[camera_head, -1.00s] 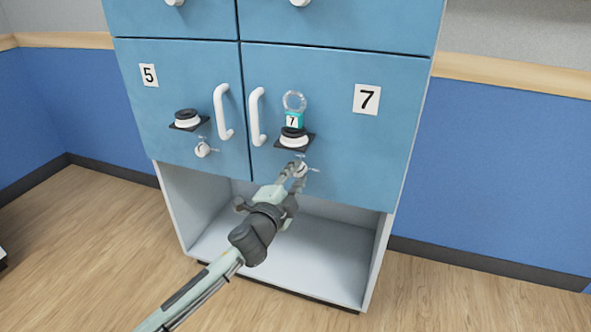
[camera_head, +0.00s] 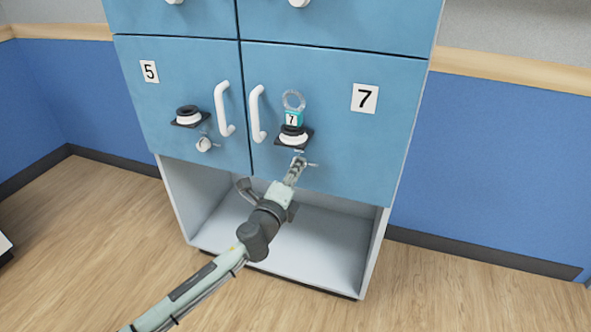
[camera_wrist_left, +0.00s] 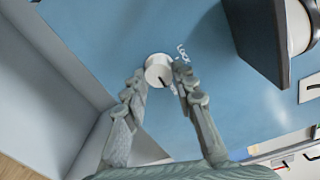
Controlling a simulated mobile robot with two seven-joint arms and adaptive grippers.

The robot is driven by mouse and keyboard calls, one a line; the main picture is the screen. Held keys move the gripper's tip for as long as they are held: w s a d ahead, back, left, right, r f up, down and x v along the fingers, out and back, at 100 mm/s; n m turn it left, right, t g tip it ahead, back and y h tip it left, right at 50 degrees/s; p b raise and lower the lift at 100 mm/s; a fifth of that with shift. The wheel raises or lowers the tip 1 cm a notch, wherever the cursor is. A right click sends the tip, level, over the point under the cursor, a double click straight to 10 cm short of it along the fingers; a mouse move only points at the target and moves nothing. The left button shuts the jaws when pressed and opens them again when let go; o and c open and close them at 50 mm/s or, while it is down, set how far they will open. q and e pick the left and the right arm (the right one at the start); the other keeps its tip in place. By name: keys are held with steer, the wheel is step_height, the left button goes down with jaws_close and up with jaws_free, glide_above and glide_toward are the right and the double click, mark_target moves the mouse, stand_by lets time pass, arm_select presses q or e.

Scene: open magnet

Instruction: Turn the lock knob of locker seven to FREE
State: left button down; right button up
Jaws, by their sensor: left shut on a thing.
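Locker seven's door (camera_head: 335,140) is blue and closed, with a white number plate (camera_head: 365,98). Its small white lock knob (camera_wrist_left: 158,70) sits low on the door, below a black-and-white round piece on a bracket (camera_head: 293,137). My left gripper (camera_head: 297,168) reaches up to the knob and mostly hides it in the head view. In the left wrist view the fingers (camera_wrist_left: 160,76) are shut on the knob from both sides. A dark mark shows on the knob face, and white letters like LOCK (camera_wrist_left: 182,52) stand beside it. FREE is not readable. My right gripper is out of view.
A teal tag marked 7 with a clear ring (camera_head: 293,108) is just above the round piece. White handles of locker seven (camera_head: 257,114) and locker five (camera_head: 224,109) stand out nearby. Locker five has a similar knob (camera_head: 204,144). An open shelf (camera_head: 300,250) lies below.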

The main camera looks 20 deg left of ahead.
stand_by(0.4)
arm_select(q)
steer(key=c, duration=1.2)
jaws_free()
steer(key=s, duration=1.2)
steer(key=shift+a+r, duration=0.2)
steer(key=shift+r, duration=0.05)
